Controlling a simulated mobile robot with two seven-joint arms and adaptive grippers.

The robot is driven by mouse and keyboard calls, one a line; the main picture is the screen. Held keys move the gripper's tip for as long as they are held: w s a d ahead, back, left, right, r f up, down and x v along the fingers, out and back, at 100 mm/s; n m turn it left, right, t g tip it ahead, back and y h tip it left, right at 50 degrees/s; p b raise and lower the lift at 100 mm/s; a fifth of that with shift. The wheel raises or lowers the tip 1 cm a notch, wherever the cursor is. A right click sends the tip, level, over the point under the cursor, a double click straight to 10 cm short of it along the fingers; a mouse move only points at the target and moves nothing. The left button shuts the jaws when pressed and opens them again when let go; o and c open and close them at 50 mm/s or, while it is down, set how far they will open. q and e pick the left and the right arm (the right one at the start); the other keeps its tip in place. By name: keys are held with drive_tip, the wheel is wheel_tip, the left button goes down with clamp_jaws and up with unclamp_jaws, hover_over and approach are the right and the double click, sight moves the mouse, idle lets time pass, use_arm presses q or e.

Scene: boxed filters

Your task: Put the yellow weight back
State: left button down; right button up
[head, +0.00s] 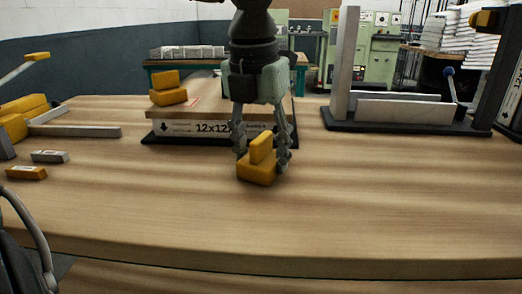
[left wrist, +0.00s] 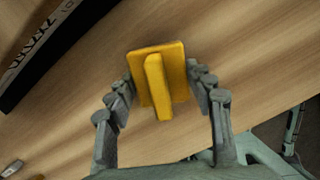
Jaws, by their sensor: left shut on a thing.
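A yellow weight (head: 257,173) with an upright grip block is between the fingers of my left gripper (head: 262,160), in front of the boxed filter. My left gripper is shut on it. In the left wrist view the weight (left wrist: 172,88) sits between the fingertips, with bare wood below it. I cannot tell whether it touches the table or hangs just above. A second yellow weight (head: 168,97) rests on the left part of the board on the boxed filter (head: 190,127).
The wooden table (head: 330,215) is clear in front and to the right. A metal fixture (head: 400,110) on a black base stands at the back right. Yellow-handled tools (head: 25,115) and small blocks (head: 50,156) lie at the left. The black base edge (left wrist: 60,60) shows in the wrist view.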

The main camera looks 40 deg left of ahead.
sight(257, 140)
use_arm(q)
drive_tip(key=shift+f, duration=0.1)
drive_tip(key=c, duration=0.9)
unclamp_jaws()
drive_tip(key=shift+o, duration=1.4)
drive_tip(key=r, duration=0.7)
drive_tip(key=s+r, duration=0.1)
drive_tip(key=r, duration=0.3)
drive_tip(key=shift+s+d, duration=0.1)
drive_tip(key=shift+r, duration=0.35)
drive_tip(key=shift+s+r, duration=0.15)
drive_tip(key=shift+r, duration=0.05)
use_arm(e)
drive_tip(key=shift+s+f, duration=0.15)
drive_tip(key=shift+f, duration=0.25)
